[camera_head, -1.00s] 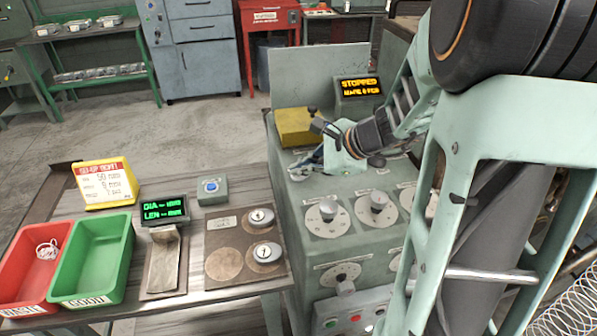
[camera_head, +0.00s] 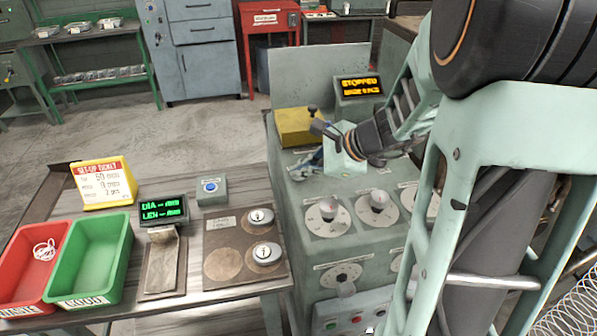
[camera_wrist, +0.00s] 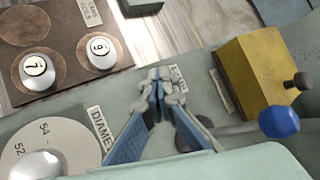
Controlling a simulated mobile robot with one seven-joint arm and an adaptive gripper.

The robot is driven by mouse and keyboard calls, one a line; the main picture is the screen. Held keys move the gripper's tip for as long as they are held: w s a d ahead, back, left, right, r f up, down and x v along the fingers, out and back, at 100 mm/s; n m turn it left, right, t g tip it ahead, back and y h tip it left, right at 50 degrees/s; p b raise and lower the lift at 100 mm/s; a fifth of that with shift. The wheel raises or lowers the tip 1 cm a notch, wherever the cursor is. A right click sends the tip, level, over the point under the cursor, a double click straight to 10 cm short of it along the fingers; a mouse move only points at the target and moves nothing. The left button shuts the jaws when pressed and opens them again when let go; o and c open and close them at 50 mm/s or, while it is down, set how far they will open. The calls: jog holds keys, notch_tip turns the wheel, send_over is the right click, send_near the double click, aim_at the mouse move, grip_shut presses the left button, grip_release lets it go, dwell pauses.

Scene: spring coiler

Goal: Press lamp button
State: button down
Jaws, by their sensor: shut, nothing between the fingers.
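The blue lamp button (camera_head: 210,186) sits on top of a small grey-green box (camera_head: 213,196) on the table, in the head view. A dark green box corner (camera_wrist: 140,5) at the top edge of the wrist view may be that same box; its button is out of frame there. My gripper (camera_wrist: 158,82) is shut and empty, its blue-grey fingers together above the coiler's top near the "DIAMETER" label. In the head view my gripper (camera_head: 306,162) hangs over the machine, right of the button box and apart from it, partly hidden by my wrist.
Left of the coiler (camera_head: 290,215), the table holds two round weights (camera_head: 260,216), a green readout (camera_head: 163,210), a yellow ticket (camera_head: 103,183), and red and green bins (camera_head: 90,262). A yellow block (camera_wrist: 255,75) and a blue-knobbed lever (camera_wrist: 279,120) stand near my fingers. The display reads STOPPED.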

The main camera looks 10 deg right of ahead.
jog(key=shift+r, duration=0.3)
jog(key=shift+r+p, duration=2.4)
jog(key=shift+r, duration=0.55)
